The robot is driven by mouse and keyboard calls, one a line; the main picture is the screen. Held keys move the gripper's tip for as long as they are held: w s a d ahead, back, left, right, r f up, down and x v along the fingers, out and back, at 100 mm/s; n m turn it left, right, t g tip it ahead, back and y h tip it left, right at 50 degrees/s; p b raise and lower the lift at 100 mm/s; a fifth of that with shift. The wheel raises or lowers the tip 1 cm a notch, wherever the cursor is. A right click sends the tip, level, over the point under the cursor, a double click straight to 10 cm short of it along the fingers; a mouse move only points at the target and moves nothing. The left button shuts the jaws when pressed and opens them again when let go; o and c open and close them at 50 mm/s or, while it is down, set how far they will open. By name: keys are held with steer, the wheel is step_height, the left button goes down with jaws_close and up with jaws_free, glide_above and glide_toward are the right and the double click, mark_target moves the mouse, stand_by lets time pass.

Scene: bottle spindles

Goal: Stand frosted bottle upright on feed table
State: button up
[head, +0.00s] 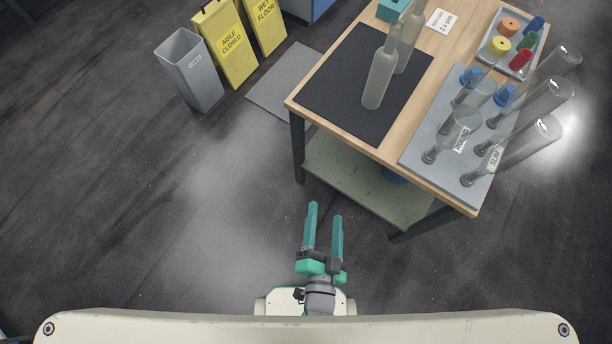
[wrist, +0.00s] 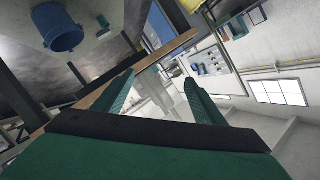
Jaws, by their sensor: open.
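Two frosted bottles stand upright on the black mat (head: 335,85) of the wooden table. The nearer frosted bottle (head: 380,80) is near the mat's middle, and the other frosted bottle (head: 410,42) is just behind it to the right, overlapping it in the picture. My gripper (head: 325,212) is open and empty over the floor, in front of the table and well short of the bottles. In the wrist view my green fingers (wrist: 160,80) are spread apart, with pale translucent bottle shapes beyond them; I cannot tell these apart clearly.
A grey board (head: 415,150) on the table's right holds several clear glass vessels on spindles, with labels. A tray (head: 490,55) of coloured caps and a "2 x slim" card (head: 441,20) are behind. A grey bin (head: 188,70) and yellow signs (head: 225,45) stand left. Floor around my gripper is clear.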

steer(key=s+a+r+n+y, duration=0.1)
steer(key=s+a+r+n, duration=0.3)
steer(key=s+n, duration=0.3)
steer(key=a+n, duration=0.1)
steer(key=n, duration=0.1)
steer(key=shift+r+n+y, duration=0.25)
steer(key=shift+n+y, duration=0.05)
steer(key=shift+n, duration=0.1)
steer(key=shift+d, duration=0.1)
